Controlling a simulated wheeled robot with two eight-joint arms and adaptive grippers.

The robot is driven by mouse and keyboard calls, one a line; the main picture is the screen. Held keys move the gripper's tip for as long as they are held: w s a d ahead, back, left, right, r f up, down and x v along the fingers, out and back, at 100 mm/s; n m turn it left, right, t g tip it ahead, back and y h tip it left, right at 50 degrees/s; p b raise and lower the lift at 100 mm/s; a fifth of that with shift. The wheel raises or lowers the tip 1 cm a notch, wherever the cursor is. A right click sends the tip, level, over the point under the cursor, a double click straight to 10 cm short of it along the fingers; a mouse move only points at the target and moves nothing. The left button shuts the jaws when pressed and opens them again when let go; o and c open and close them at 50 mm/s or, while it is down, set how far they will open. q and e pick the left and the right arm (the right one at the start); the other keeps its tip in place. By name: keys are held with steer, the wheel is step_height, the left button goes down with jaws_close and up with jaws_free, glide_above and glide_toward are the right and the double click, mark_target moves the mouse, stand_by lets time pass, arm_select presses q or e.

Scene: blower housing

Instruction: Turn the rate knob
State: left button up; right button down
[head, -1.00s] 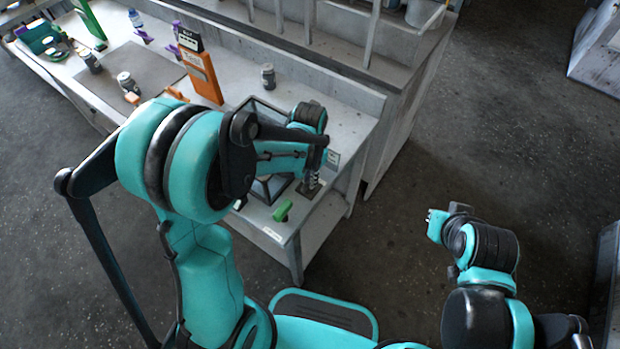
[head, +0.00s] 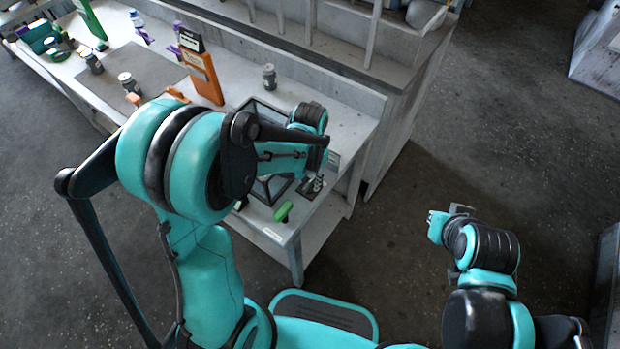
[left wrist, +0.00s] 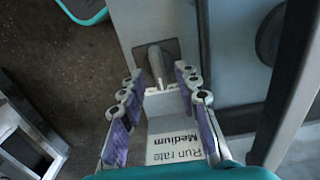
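The rate knob (left wrist: 155,60) is a grey metal lever on a dark square plate, seen in the left wrist view just beyond my fingertips. In the head view the knob (head: 312,186) is at the bench's near right end, below my left wrist. My left gripper (left wrist: 157,74) has purple-padded fingers spread apart, with nothing held between them. The knob lies in line with the gap; I cannot tell the exact distance. A white card reading "Run rate Medium" (left wrist: 172,147) shows between the fingers. My right arm is off the bench at the right; its fingers are not clear.
A green handle (head: 284,211) sits on the bench near the knob. A dark-framed housing (head: 268,188) is partly hidden behind my left arm. An orange block (head: 204,76) and a small jar (head: 269,76) stand farther back.

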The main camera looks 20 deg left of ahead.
mark_target(310, 182)
arm_select(q)
steer(key=shift+r, duration=0.1)
step_height(310, 182, up, 12)
stand_by(0.5)
stand_by(0.4)
